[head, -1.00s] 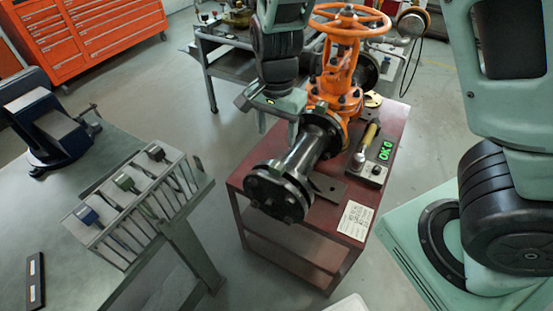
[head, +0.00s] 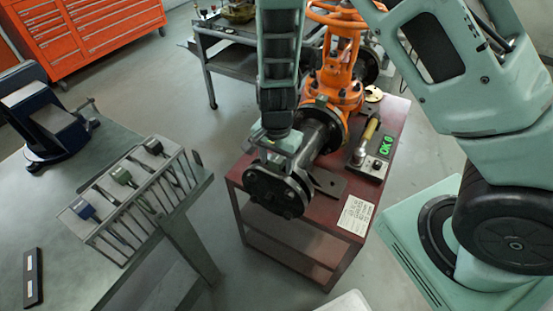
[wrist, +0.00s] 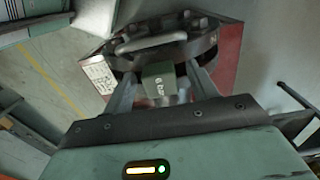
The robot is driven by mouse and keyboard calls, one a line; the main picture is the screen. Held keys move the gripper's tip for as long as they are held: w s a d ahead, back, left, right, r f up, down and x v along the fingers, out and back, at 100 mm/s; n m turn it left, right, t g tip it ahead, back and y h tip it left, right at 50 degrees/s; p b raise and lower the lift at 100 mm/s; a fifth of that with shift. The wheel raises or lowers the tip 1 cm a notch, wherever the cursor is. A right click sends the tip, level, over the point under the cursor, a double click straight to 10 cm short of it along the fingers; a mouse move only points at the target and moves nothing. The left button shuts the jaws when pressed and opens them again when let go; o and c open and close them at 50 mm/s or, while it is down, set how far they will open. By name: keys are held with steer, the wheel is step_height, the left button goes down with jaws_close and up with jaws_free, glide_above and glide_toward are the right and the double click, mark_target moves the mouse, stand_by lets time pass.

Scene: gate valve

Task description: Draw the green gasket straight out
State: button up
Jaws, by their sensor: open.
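A grey-green block-like tab (wrist: 158,82) with partly legible lettering stands at the edge of the dark bolted flange (wrist: 165,42) in the wrist view. My gripper (wrist: 162,92) is open, with one finger on each side of the tab; I cannot tell whether either touches it. In the head view my gripper (head: 278,147) is over the near end of the black pipe spool, at the front flange (head: 277,190), and hides the tab.
The orange valve (head: 340,70) stands behind the spool on a red cart (head: 240,173). A yellow-handled tool (head: 371,128) and a box with a green display (head: 387,146) are to its right. The rack (head: 185,180) also holds blue and dark pieces.

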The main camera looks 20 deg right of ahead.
steer(key=c, duration=1.1)
steer(key=shift+r, duration=0.1)
step_height(320, 180, up, 17)
steer(key=p, duration=1.6)
steer(key=shift+r+p, duration=0.2)
steer(key=shift+p, duration=0.1)
